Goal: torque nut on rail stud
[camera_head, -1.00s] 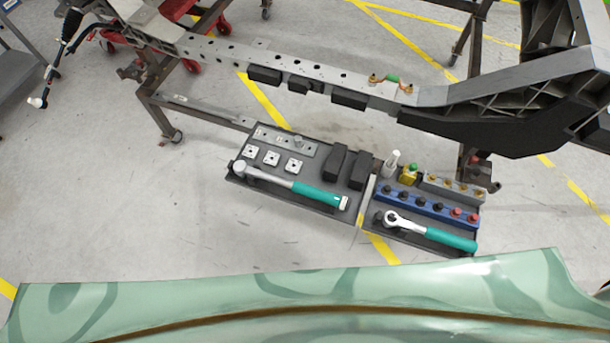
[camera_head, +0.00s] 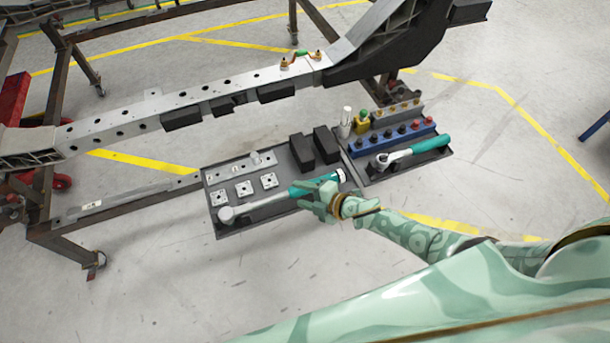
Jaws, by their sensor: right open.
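The long grey chassis rail (camera_head: 140,118) runs across the back of the head view. A ratchet (camera_head: 383,160) with a teal handle lies in the right tray. My right gripper (camera_head: 312,196) is open, over or beside the torque wrench's handle; contact is unclear. My left gripper is out of view.
The tray (camera_head: 228,164) holds square plates (camera_head: 244,188) and black blocks (camera_head: 302,152). A blue socket rail (camera_head: 393,142), a brass-fitting rack (camera_head: 398,113), and white and yellow bottles stand at the right. The brown stand frame (camera_head: 60,85) surrounds the rail. Floor in front is clear.

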